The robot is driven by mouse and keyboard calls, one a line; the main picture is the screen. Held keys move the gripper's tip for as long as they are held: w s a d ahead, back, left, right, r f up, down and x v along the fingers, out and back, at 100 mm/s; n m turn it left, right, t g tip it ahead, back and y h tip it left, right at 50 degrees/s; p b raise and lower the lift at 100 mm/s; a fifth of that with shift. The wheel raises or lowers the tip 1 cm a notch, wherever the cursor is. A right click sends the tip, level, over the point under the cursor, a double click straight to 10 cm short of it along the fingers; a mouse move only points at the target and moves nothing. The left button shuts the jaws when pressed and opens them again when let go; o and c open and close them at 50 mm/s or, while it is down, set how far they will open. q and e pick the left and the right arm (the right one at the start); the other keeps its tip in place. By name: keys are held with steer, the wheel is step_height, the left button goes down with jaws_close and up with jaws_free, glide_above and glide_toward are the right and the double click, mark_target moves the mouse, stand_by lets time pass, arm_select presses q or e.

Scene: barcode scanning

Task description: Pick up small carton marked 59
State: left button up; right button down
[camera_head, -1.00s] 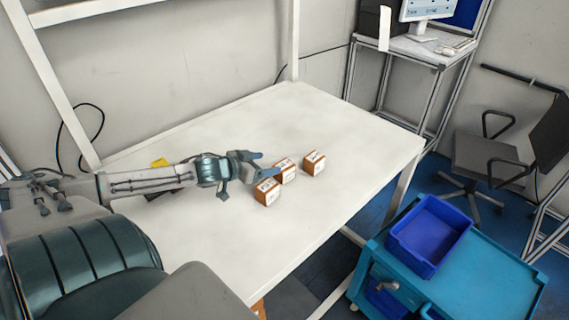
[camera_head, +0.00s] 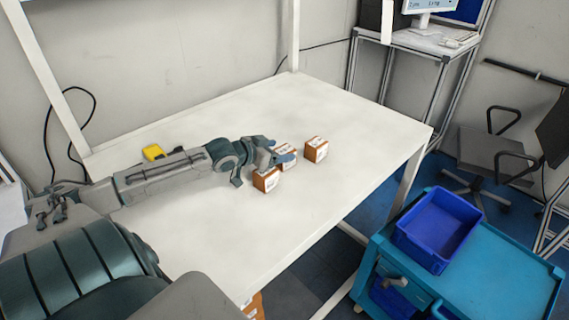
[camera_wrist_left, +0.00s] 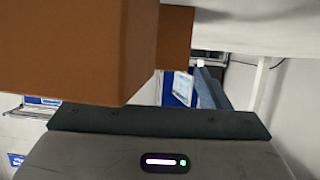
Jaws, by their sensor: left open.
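Three small brown cartons with white labels sit on the white table (camera_head: 230,215); I cannot read the marks. The front carton (camera_head: 265,181) is just below my left gripper (camera_head: 282,157) in the head view. The middle carton (camera_head: 291,151) is partly hidden by the fingers, and the third carton (camera_head: 316,150) stands apart to the right. My left gripper is open beside the front and middle cartons. In the left wrist view a brown carton (camera_wrist_left: 70,50) fills the upper left very close, with another brown face (camera_wrist_left: 174,50) behind it. My right gripper is not in view.
A yellow object (camera_head: 153,152) lies behind my left arm on the table. A blue bin (camera_head: 437,230) rests on a blue cart (camera_head: 500,285) at the right. A desk (camera_head: 430,42) with a monitor stands at the back. The table's right part is clear.

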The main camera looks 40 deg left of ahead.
arm_select(q)
steer(key=shift+x, duration=1.05)
steer(key=c, duration=1.2)
steer(key=shift+o, duration=0.2)
steer(key=shift+r, duration=0.1)
